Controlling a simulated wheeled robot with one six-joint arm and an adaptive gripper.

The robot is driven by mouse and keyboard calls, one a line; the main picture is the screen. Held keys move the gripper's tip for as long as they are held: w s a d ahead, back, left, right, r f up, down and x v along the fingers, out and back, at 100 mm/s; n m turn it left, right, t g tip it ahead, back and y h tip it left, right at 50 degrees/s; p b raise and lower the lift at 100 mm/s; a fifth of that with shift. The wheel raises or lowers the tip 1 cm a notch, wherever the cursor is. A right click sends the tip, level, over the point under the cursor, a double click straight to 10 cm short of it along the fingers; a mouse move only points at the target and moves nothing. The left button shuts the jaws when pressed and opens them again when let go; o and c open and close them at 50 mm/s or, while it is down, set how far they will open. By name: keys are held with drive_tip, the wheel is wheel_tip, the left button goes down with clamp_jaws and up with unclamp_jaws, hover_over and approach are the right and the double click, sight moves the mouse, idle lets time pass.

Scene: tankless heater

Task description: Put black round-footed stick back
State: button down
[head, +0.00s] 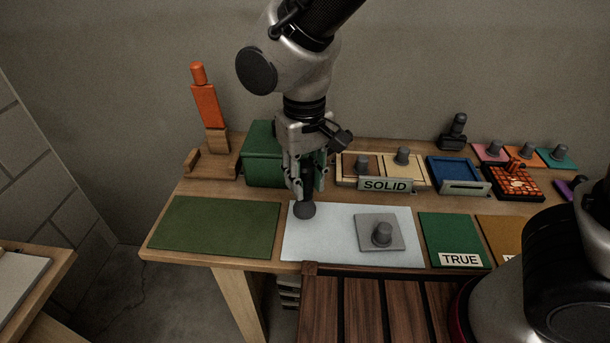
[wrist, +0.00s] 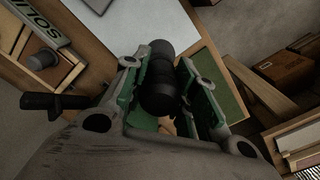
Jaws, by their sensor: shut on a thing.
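The black round-footed stick (head: 305,209) is in my gripper (head: 307,186), which is shut on its upper part. Its round foot points down at the left part of the white mat (head: 335,245). I cannot tell whether the foot touches the mat or hangs just above it. In the wrist view the stick (wrist: 158,82) sits between the two green-lined fingers, with the white mat (wrist: 125,25) beyond it. Its top end is partly hidden by the fingers.
A grey plate with a knob (head: 381,234) lies on the white mat's right part. A dark green mat (head: 215,226) is to the left. Behind my gripper stand a green box (head: 265,155) and the SOLID tray (head: 385,185). A dark stick-like piece (head: 455,130) stands at the back right.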

sight(304, 164)
drive_tip(key=shift+f, duration=0.1)
drive_tip(key=shift+f, duration=2.9)
drive_tip(key=shift+f, duration=0.6)
drive_tip(key=c, duration=1.1)
unclamp_jaws()
drive_tip(key=shift+o, duration=0.2)
wheel_tip(304, 164, up, 12)
drive_tip(key=shift+r, duration=0.1)
